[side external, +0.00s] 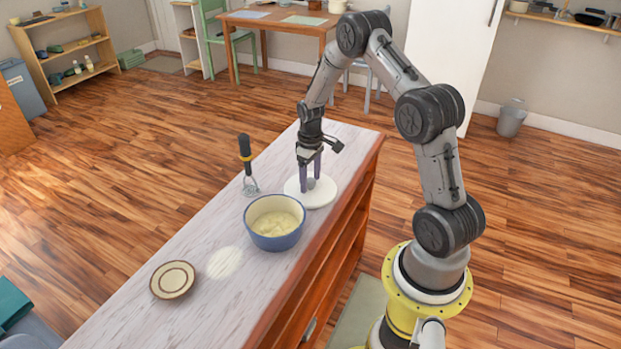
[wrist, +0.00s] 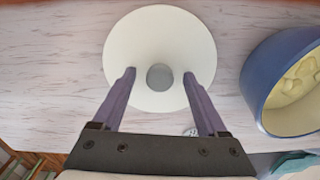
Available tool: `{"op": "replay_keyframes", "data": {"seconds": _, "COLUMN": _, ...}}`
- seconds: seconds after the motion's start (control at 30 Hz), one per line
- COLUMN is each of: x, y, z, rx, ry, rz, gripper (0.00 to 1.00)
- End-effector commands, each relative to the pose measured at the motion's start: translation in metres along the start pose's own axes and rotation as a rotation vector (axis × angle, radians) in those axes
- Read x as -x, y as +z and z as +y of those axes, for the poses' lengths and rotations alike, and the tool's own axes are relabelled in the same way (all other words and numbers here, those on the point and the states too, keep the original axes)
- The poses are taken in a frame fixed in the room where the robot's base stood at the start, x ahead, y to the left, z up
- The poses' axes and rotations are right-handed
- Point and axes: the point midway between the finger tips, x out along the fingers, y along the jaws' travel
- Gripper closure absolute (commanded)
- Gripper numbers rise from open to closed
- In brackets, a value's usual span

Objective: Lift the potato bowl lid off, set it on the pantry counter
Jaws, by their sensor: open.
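The potato bowl lid (side external: 321,197) is a white disc with a grey knob, lying on the pantry counter (side external: 190,240) behind and right of the bowl. It also shows in the wrist view (wrist: 160,40), its knob (wrist: 160,77) between my fingers. The blue potato bowl (side external: 274,240) stands uncovered beside it with pale mash inside; the wrist view shows it at the right (wrist: 262,85). My gripper (side external: 311,184) points down over the lid. Its two purple fingers (wrist: 160,88) are open, one on each side of the knob, with gaps between.
A masher (side external: 248,168) with a black handle stands left of the lid. A small brown-rimmed plate (side external: 173,280) and a pale round patch (side external: 225,262) lie nearer on the counter. The counter's right edge is close to the lid.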

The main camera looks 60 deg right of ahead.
Motion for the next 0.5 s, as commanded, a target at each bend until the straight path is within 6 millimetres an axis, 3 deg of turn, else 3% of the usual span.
{"op": "replay_keyframes", "data": {"seconds": 0.5, "x": 0.015, "y": 0.000, "z": 0.000, "rx": 0.000, "ry": 0.000, "rz": 0.001, "gripper": 0.24}}
